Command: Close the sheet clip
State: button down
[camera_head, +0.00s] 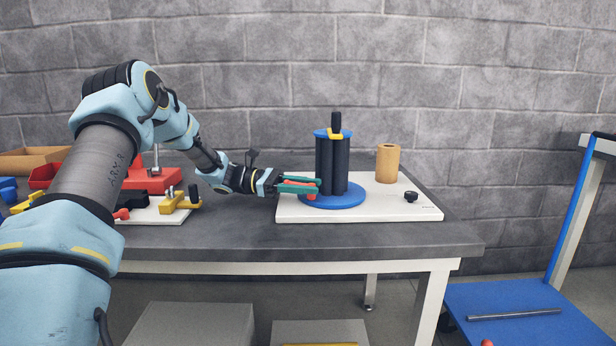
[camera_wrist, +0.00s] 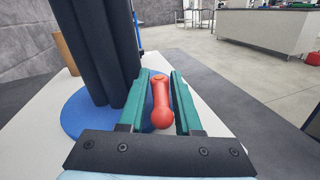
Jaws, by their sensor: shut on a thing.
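My gripper (camera_head: 300,184) has green fingers and is beside the blue round base (camera_head: 345,201) of a carousel of dark upright tubes (camera_head: 326,168). In the wrist view, my gripper (camera_wrist: 161,76) is shut on an orange-red handle (camera_wrist: 161,98) with rounded ends, which lies lengthwise between the fingers. The blue base (camera_wrist: 85,112) and dark tubes (camera_wrist: 97,50) stand just left of the fingers there. No part is clearly recognisable as the sheet clip, and I cannot tell whether the handle belongs to it. What the handle joins is hidden.
A white board (camera_head: 400,208) carries the carousel, a tan cylinder (camera_head: 387,163) and a black knob (camera_head: 410,196). A yellow clamp-like part (camera_head: 181,201) and a red bin (camera_head: 45,175) are at left. A blue cart (camera_head: 500,305) stands at right.

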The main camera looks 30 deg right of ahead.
jog(key=shift+w+d+m+g+y+p, duration=0.1)
jog(key=shift+m+g+y+p, duration=0.6)
jog(key=shift+m+g+y, duration=1.7)
jog(key=shift+y, duration=0.4)
jog(key=c, duration=0.8)
grip_release()
